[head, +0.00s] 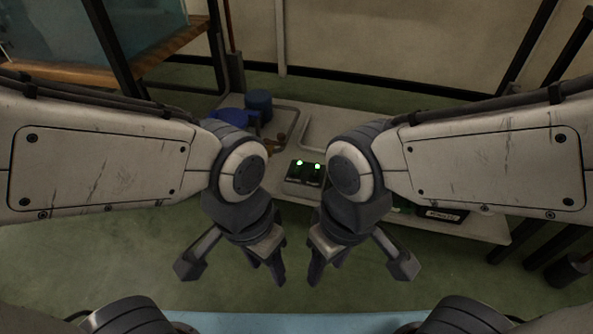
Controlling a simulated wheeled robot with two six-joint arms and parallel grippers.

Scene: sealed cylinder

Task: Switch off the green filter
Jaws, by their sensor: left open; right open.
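A small grey box (299,183) with a dark face and two lit green lights (308,164) sits on a low pale bench, between my two wrists. Its right side is partly hidden by my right wrist. I cannot make out its switches or which part is the green filter's. My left gripper (229,273) is open and empty, nearer to me than the box and to its left. My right gripper (360,272) is open and empty, nearer to me and to the right. Neither touches the box.
The low bench (385,137) runs across the middle. A blue cylinder (259,105) and a pale tray (318,128) stand on it. A dark labelled item (442,215) lies at its right, partly behind my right arm. Dark posts stand at right. Green floor (110,255) is clear.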

